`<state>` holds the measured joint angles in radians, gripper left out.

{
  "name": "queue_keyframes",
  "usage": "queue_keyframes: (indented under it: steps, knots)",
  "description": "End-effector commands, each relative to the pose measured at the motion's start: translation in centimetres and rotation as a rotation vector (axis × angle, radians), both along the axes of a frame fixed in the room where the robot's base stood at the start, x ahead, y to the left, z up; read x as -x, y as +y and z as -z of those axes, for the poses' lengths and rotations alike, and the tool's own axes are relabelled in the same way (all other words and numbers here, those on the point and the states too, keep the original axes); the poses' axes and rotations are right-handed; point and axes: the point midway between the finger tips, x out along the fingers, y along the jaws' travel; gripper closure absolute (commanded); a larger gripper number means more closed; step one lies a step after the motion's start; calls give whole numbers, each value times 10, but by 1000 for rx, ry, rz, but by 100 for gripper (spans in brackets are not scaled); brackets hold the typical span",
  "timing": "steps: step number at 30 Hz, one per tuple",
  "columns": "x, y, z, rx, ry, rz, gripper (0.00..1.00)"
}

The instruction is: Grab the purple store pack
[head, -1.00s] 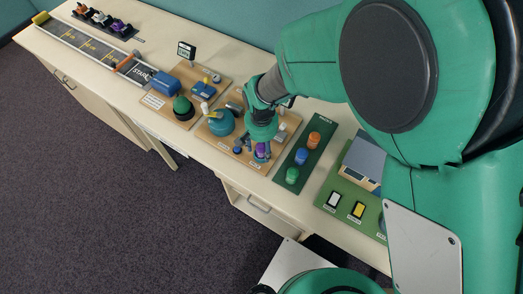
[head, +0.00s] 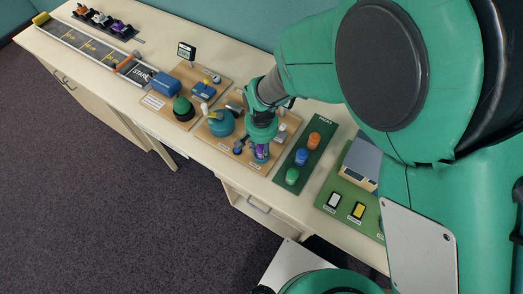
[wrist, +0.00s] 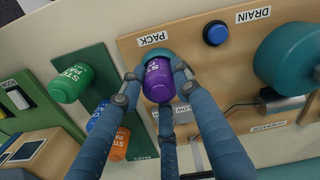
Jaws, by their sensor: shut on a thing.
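The purple store pack (wrist: 158,82) is a short purple cylinder with white lettering, between my fingers in the wrist view. My gripper (wrist: 158,88) is shut on it, with blue-grey fingers on either side. A teal round piece shows behind the pack, by the PACK label (wrist: 153,39) on the wooden board (wrist: 185,60). In the head view the pack (head: 261,152) shows under my gripper (head: 261,150), at the front of the board. I cannot tell whether the pack is still seated.
The green board (head: 302,178) beside it holds green (head: 292,175), blue (head: 301,157) and orange (head: 314,140) packs. A blue DRAIN button (wrist: 216,33) and a teal drum (wrist: 290,58) are on the wooden board. A ramp track (head: 90,50) lies far left.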

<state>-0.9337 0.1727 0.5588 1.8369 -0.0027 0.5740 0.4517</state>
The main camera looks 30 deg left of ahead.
Motion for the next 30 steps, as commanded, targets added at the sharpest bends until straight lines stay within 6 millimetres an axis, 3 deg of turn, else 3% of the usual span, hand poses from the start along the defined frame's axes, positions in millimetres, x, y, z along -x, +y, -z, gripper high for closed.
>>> queue_keyframes:
  steps: [2, 13, 22, 30]
  knots:
    - [0, 0, 0, 0, 0, 0, 100]
    - [0, 0, -6, 0, -1, 0, 100]
    - [0, 0, -40, -2, -2, 0, 100]
    - [31, -38, -41, 0, -1, 0, 100]
